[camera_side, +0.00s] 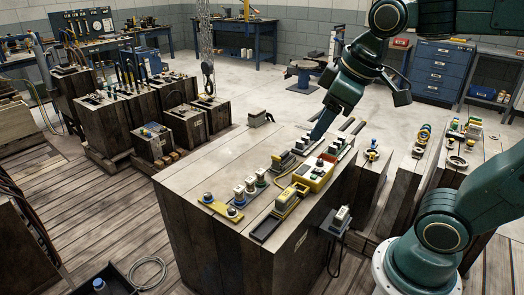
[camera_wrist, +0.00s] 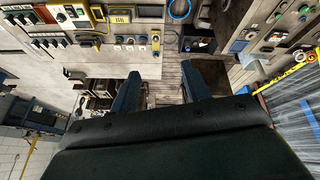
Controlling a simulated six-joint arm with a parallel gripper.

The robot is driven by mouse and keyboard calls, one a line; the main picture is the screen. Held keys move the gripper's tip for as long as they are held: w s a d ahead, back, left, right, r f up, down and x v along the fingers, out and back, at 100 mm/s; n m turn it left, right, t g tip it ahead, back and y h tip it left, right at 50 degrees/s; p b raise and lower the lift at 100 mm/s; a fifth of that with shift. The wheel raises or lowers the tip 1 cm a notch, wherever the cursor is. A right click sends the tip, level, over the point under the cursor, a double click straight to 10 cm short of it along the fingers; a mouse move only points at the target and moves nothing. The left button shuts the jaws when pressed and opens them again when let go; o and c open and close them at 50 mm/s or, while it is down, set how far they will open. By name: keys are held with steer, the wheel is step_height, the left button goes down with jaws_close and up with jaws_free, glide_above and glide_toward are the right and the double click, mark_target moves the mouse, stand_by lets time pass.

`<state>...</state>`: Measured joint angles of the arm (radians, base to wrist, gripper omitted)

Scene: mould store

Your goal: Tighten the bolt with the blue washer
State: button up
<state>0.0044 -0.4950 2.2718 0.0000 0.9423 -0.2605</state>
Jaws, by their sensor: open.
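A yellow plate (camera_side: 222,206) lies near the front left of the large wooden block and carries two bolts. The left bolt (camera_side: 208,197) seems to have a bluish ring under its head, but it is too small to be sure. The plate (camera_wrist: 155,40) also shows at the upper middle of the wrist view. My gripper (camera_wrist: 160,71) is open and empty, its two blue fingers wide apart. In the side view one blue finger reaches down over the back of the block, behind and right of the yellow plate. The other finger is not clear there.
Several small fittings stand close beside the plate (camera_side: 250,186). The block's left top (camera_side: 195,172) is bare.

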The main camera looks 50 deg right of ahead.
steer(key=w+n+g, duration=0.1)
steer(key=w+n, duration=0.3)
steer(key=w, duration=0.8)
steer(key=n+g, duration=0.4)
steer(key=n, duration=1)
glide_above(207, 194)
step_height(207, 194, down, 25)
steer(key=shift+r, duration=0.1)
step_height(207, 194, down, 14)
steer(key=shift+r, duration=0.1)
steer(key=shift+c, duration=0.2)
steer(key=c, duration=1)
